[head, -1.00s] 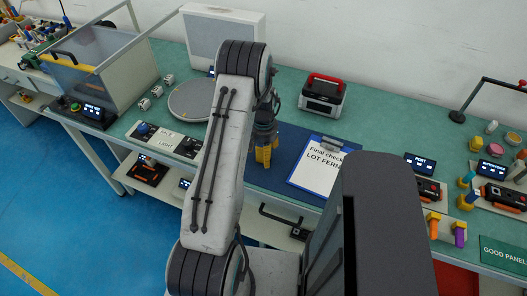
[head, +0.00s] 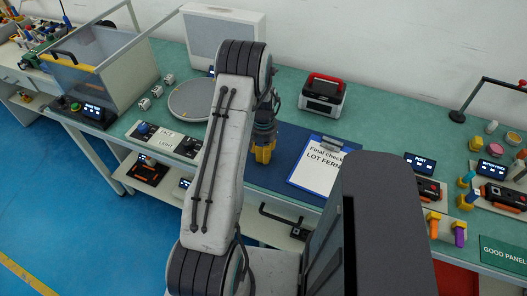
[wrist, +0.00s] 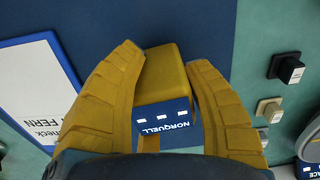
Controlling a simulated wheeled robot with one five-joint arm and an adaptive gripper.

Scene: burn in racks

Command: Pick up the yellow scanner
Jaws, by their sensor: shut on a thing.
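The yellow scanner (wrist: 166,68) shows in the wrist view as a yellow body with a blue end face lettered NORQUELL. It is between the two yellow fingers of my gripper (wrist: 164,60), which are shut on it. In the head view my gripper (head: 263,152) points down over the dark blue mat (head: 285,142), just left of the clipboard. There I cannot tell the scanner apart from the yellow fingers. Whether it touches the mat is not clear.
The clipboard (head: 316,168) lies close to the right of my gripper. A red-handled case (head: 323,97) stands behind it. A round grey plate (head: 195,100) and several small blocks (head: 156,91) are to the left. Displays and devices (head: 497,195) fill the right side.

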